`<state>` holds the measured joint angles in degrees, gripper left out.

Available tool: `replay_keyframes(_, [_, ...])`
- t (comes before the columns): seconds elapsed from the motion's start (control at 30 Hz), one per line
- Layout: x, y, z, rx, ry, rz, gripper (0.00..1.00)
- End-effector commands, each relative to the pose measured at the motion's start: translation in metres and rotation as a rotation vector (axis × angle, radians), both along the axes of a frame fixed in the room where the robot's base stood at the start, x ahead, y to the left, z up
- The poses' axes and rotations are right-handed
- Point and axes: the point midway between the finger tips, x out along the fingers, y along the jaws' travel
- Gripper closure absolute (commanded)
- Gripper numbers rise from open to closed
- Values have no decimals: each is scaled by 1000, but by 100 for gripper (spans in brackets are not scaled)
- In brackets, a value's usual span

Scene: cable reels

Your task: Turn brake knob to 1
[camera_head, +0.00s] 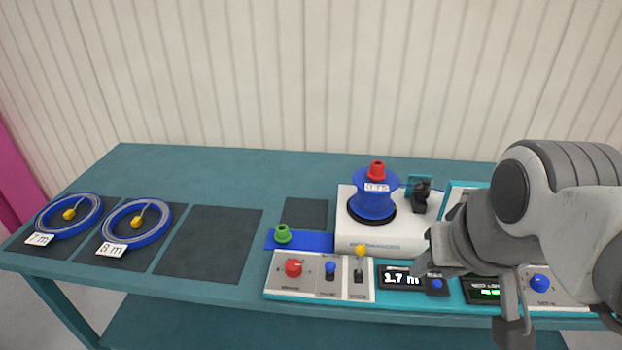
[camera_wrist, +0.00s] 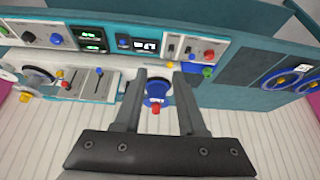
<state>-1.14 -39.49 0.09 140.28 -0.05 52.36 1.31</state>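I cannot read which control is labelled as the brake knob. In the head view a blue round knob (camera_head: 540,283) sits on the right panel, and a red round knob (camera_head: 293,268) sits on the left panel. In the wrist view, turned upside down, the blue knob (camera_wrist: 57,38) is at upper left and the red knob (camera_wrist: 208,55) at upper right. My gripper (camera_head: 466,292) is over the right part of the console, its arm hiding much of it. In the wrist view its fingers (camera_wrist: 160,76) are apart and empty, with the blue reel beyond them.
The blue reel (camera_head: 374,198) with a red cap stands on a white machine (camera_head: 350,235). Two blue cable coils (camera_head: 68,217) (camera_head: 134,226) lie on dark mats at the left. A third mat (camera_head: 208,242) is bare. A yellow-tipped lever (camera_head: 360,252) and displays (camera_head: 401,278) line the console front.

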Motion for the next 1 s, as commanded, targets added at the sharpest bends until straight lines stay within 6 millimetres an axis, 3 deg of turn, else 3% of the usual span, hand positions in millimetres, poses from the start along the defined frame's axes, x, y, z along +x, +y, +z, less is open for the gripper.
replay_keyframes(0.03, [10,4,1,4,19,3,50])
replay_keyframes(0.2, [51,23,8,21,89,5,20])
replay_keyframes(0.37, [92,47,7,32,155,4,20])
replay_keyframes(0.57, [142,84,-8,37,239,2,20])
replay_keyframes(0.77, [188,128,-38,33,321,-6,20])
replay_keyframes(1.0, [230,185,-89,15,413,-19,20])
